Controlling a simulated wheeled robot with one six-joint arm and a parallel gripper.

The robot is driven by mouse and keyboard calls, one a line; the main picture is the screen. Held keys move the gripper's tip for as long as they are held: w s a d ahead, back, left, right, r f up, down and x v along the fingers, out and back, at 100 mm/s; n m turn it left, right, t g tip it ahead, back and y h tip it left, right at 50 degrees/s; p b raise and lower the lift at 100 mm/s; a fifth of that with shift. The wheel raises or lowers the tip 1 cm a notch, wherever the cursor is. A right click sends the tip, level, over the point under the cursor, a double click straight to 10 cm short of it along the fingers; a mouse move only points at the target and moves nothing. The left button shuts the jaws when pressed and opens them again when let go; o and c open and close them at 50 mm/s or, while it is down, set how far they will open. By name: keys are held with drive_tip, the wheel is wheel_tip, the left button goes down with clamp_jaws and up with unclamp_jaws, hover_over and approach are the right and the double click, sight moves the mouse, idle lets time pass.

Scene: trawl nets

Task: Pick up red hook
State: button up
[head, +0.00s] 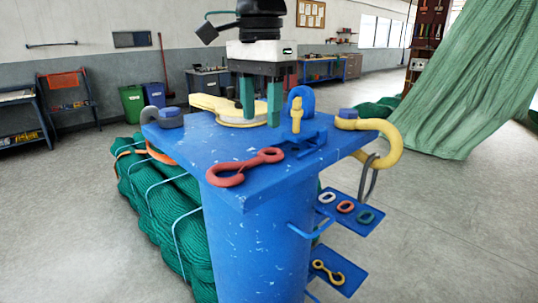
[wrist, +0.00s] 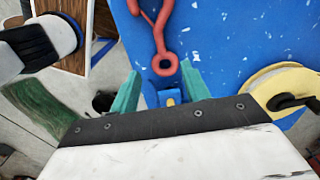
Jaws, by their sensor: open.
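The red hook (head: 244,167) lies flat on the blue pedestal top (head: 190,140), near its front edge. In the wrist view the hook (wrist: 161,35) points away from me, with its ring end (wrist: 165,64) just beyond and between my fingertips. My gripper (head: 261,119) is open, with two green fingers pointing down over the back part of the top, behind the hook. The fingers also show in the wrist view (wrist: 160,75). Nothing is seen held between them. The hook is in full view in the head view.
A blue shackle with a yellow pin (head: 297,112) stands right of my fingers. A yellow hook (head: 384,138) overhangs the right edge. A yellow block (head: 215,103) sits behind the fingers. Small side shelves (head: 350,212) hold links. Green netting (head: 155,200) lies left.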

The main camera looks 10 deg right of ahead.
sight(259, 156)
drive_tip(key=shift+w+a+f, duration=0.1)
drive_tip(key=shift+f, duration=0.25)
wheel_tip(259, 156, down, 7)
drive_tip(key=shift+a, duration=0.15)
clamp_jaws()
drive_tip(key=shift+r, duration=0.1)
idle(1.2)
